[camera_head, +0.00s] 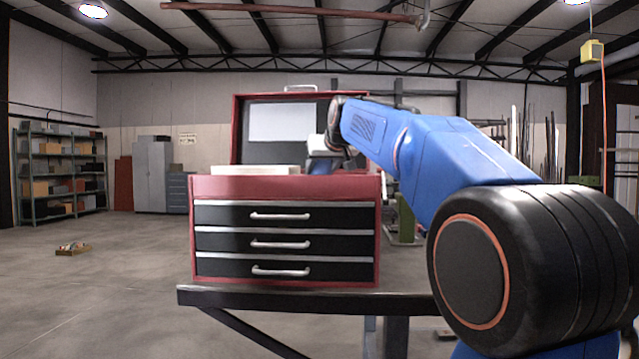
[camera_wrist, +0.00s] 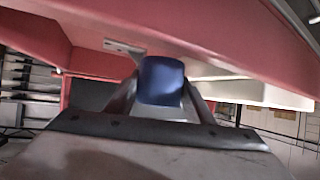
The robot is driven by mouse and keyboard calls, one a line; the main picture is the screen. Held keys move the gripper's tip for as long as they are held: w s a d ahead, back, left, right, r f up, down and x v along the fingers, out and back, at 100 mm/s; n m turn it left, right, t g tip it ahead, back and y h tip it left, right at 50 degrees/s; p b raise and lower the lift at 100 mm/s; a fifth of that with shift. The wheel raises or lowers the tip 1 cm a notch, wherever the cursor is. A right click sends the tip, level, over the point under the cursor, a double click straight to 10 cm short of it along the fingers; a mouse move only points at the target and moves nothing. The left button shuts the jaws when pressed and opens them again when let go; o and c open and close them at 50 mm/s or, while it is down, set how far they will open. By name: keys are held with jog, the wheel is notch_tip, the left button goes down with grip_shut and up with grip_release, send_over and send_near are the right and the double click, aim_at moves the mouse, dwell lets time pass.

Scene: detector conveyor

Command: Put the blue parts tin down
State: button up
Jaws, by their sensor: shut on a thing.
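The blue parts tin (camera_wrist: 161,80) is held between the two fingers of my gripper (camera_wrist: 160,92) in the wrist view. In the head view a dark blue bit of the tin (camera_head: 320,167) shows under my gripper (camera_head: 322,158). My gripper is at the open top of a red tool chest (camera_head: 284,187), right of its middle. The chest's front rim hides the tin's lower part, so I cannot tell whether it touches anything.
The chest has black drawers with silver handles and a raised lid (camera_head: 238,130) behind my gripper. A pale, flat-topped thing (camera_head: 255,170) is in the chest's top to the left of my gripper. The chest stands on a dark bench (camera_head: 300,298).

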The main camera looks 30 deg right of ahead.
jog(key=shift+a+f, duration=0.1)
jog(key=shift+f, duration=1.65)
jog(key=shift+f, duration=0.1)
jog(key=o, duration=1.2)
jog(key=v, duration=1.2)
